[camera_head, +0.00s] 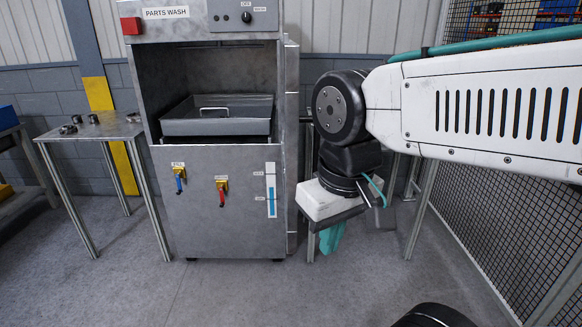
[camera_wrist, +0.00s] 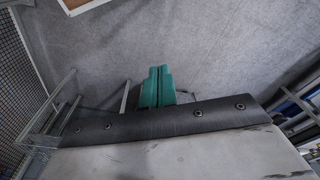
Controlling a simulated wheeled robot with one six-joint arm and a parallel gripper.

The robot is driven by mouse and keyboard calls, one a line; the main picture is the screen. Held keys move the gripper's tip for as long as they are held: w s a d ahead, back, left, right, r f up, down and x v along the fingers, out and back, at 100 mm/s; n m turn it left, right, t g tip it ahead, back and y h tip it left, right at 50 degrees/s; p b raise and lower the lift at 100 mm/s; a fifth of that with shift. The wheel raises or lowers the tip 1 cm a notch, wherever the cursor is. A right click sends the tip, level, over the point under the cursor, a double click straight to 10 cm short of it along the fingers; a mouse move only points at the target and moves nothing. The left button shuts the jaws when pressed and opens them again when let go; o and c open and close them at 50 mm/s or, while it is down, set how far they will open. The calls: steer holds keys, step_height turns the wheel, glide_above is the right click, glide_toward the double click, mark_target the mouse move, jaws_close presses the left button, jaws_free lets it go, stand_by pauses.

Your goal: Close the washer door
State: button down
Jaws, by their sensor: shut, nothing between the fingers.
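The parts washer (camera_head: 222,205) is a grey metal cabinet left of centre in the head view. Its upper front is open and shows a metal tray (camera_head: 215,124) inside. A narrow upright metal panel (camera_head: 292,150) at its right edge looks like the door swung open, seen nearly edge-on. My gripper (camera_head: 331,238) hangs to the right of this panel, apart from it in the picture, with teal fingers pointing down. In the wrist view the teal fingers (camera_wrist: 158,80) lie together, shut and empty, over grey floor. I cannot make out the door there.
A metal table (camera_head: 92,131) with small dark parts stands left of the washer. A mesh fence (camera_head: 490,200) runs along the right. Metal stand legs (camera_head: 420,208) rise behind my gripper. The floor (camera_head: 230,295) in front of the washer is clear.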

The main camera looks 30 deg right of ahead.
steer(key=w+d+r+m+t+y, duration=0.1)
steer(key=w+d+r+m+y, duration=0.2)
steer(key=w+d+m, duration=0.55)
steer(key=w+d+r+m+t+y, duration=0.1)
steer(key=w+d+r+m+y, duration=0.2)
steer(key=d+m, duration=0.55)
steer(key=d+r+m+t, duration=0.1)
steer(key=d+m+t, duration=0.2)
steer(key=d+m, duration=0.6)
steer(key=w+a+f, duration=0.7)
steer(key=w+a, duration=0.1)
steer(key=shift+a, duration=0.35)
